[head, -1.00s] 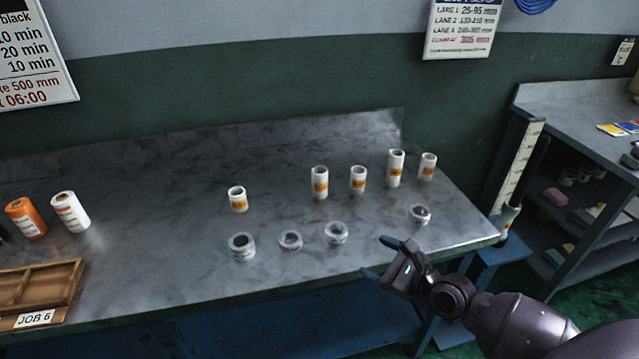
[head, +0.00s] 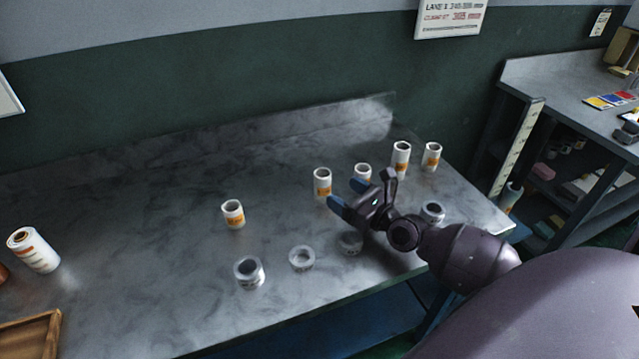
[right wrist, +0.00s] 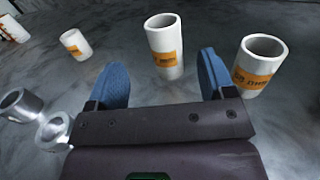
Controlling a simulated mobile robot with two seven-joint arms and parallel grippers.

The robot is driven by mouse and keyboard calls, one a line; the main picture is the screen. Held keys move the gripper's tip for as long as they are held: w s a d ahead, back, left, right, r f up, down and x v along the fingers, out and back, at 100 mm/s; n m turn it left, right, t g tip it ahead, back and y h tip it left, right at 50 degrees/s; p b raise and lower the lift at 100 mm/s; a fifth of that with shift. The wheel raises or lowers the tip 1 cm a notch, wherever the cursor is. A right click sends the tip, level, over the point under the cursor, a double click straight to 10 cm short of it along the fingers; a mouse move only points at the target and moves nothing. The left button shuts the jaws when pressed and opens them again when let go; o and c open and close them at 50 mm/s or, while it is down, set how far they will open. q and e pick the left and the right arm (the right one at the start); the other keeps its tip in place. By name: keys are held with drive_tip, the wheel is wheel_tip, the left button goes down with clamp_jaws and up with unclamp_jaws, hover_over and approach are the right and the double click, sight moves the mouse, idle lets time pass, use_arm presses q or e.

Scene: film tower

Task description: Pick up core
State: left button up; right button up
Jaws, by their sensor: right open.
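Several white cores with orange labels stand upright on the grey table. In the head view they are a left core (head: 233,215), a middle core (head: 322,184), a shorter core (head: 363,172) partly behind my gripper, a tall core (head: 401,160) and a far right core (head: 432,157). My right gripper (head: 345,192) is open and empty over the table, close to the middle core. In the right wrist view its blue fingers (right wrist: 163,78) are spread, with one core (right wrist: 165,55) standing ahead between them, apart from both. Another core (right wrist: 260,68) stands just right of the right finger. My left gripper is out of view.
A white roll (head: 35,252) and wooden tray (head: 30,335) are at left.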

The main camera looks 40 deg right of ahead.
sight(329, 184)
drive_tip(key=w, duration=0.2)
drive_tip(key=shift+w+a, duration=0.25)
drive_tip(key=shift+w, duration=0.05)
drive_tip(key=w, duration=0.4)
drive_tip(key=shift+w+a+f, duration=0.1)
drive_tip(key=shift+a+f, duration=0.1)
drive_tip(key=shift+f, duration=0.1)
drive_tip(key=shift+w+a, duration=0.1)
drive_tip(key=shift+w, duration=0.5)
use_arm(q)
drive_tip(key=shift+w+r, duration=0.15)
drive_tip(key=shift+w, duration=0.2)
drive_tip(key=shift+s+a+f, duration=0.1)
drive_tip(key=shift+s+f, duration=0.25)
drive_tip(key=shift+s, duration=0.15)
use_arm(e)
drive_tip(key=c, duration=1)
